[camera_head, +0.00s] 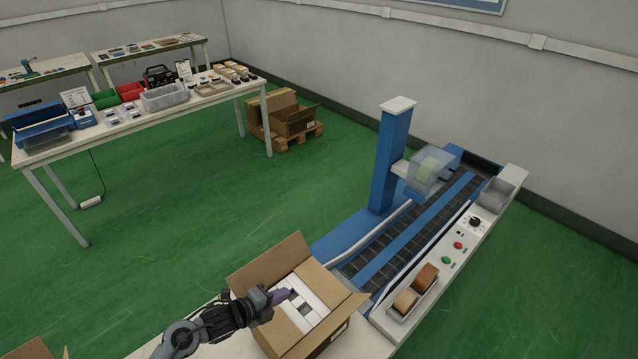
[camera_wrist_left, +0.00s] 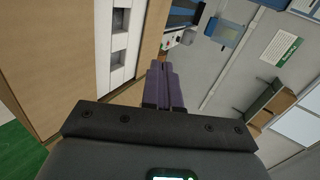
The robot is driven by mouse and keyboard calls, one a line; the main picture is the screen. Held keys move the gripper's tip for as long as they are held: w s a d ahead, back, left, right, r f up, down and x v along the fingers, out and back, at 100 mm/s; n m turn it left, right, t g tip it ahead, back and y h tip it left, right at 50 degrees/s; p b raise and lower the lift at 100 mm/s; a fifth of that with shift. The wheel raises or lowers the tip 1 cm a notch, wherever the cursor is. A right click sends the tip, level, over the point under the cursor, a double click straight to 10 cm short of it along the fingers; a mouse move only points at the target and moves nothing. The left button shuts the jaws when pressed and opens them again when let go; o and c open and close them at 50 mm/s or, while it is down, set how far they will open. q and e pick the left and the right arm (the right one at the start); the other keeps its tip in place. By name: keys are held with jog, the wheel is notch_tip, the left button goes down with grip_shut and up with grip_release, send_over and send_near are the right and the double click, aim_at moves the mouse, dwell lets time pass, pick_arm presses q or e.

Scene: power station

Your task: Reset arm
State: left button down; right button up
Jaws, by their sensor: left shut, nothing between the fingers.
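My left arm comes in from the bottom left in the head view. Its left gripper (camera_head: 284,296) has purple-grey fingers that are shut and empty, over the open cardboard box (camera_head: 268,262). White inserts (camera_head: 312,302) with dark slots sit inside the box. In the left wrist view the same fingers (camera_wrist_left: 166,85) lie side by side, and the box (camera_wrist_left: 45,55) with its white insert (camera_wrist_left: 118,45) is at the left. I cannot tell whether the fingers touch the box or its contents. My right gripper is not in view.
A conveyor machine (camera_head: 385,262) with a blue post (camera_head: 392,155) and a control panel with buttons (camera_head: 455,247) stands right of the box. Cluttered worktables (camera_head: 140,115) stand back left. A pallet with boxes (camera_head: 285,118) is by the wall. Green floor (camera_head: 200,200) between is clear.

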pick_arm(q)
jog(key=s+n, duration=0.1)
jog(key=s+d+n+y, duration=0.1)
jog(key=s, duration=0.1)
jog(key=s+f+n, duration=0.1)
jog(key=n, duration=0.1)
jog(key=shift+s+d+f+y, duration=0.1)
jog(key=shift+s+d+y, duration=0.1)
jog(key=shift+d+y, duration=0.15)
jog(key=s+a+r+n+g+y, duration=0.25)
jog(key=s+a+n, duration=0.25)
jog(key=s+n, duration=0.7)
jog(key=s+a+r+n+g+y, duration=0.1)
jog(key=s+a+n+g+y, duration=0.5)
jog(key=s, duration=1.1)
notch_tip(320, 180, up, 28)
jog(key=w+d+n+t+h+p, duration=0.1)
jog(key=d+t+h+p, duration=0.1)
jog(key=p, duration=2.6)
jog(key=shift+n+t, duration=0.3)
jog(key=shift+t, duration=0.05)
jog(key=shift+f, duration=0.1)
jog(key=c, duration=1.8)
grip_release()
jog(key=shift+c, duration=0.2)
